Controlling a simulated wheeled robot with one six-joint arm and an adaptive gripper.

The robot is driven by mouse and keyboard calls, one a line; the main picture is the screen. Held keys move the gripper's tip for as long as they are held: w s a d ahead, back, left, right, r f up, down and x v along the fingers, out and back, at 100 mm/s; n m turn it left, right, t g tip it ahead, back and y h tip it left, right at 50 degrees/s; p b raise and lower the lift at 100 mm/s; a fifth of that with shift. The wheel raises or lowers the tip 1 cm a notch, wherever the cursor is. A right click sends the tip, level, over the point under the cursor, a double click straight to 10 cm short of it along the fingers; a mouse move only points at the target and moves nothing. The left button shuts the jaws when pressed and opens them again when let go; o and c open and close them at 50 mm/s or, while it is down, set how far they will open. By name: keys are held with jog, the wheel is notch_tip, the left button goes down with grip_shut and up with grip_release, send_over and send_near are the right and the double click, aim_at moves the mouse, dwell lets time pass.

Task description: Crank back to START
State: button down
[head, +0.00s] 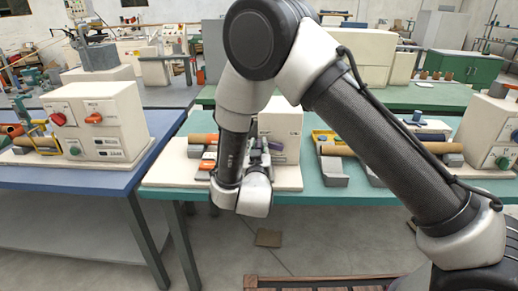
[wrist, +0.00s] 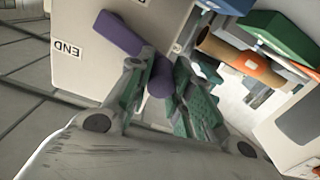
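The winder is a pale box (head: 282,122) on a cream base on the green table, partly hidden behind my arm. Its purple crank (head: 275,144) shows small beside my gripper (head: 257,158). In the wrist view the purple crank arm (wrist: 120,35) crosses the box's face, and its purple handle (wrist: 160,82) is between the fingers of my gripper (wrist: 166,62). The fingers are close in on both sides of the handle and look shut on it. An upside-down END label (wrist: 68,48) is on the box face, left of the crank arm. No START label can be made out.
A brown roll (wrist: 222,50) with an orange part (wrist: 258,70) lies right of the crank. More machines (head: 490,132) stand at right on the green table (head: 318,190).

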jog(key=shift+d+r+m, duration=0.1)
jog(key=shift+r+m, duration=0.15)
jog(key=shift+m, duration=0.25)
jog(key=c, duration=1.3)
grip_release()
jog(key=s, duration=1.2)
jog(key=shift+a, duration=0.2)
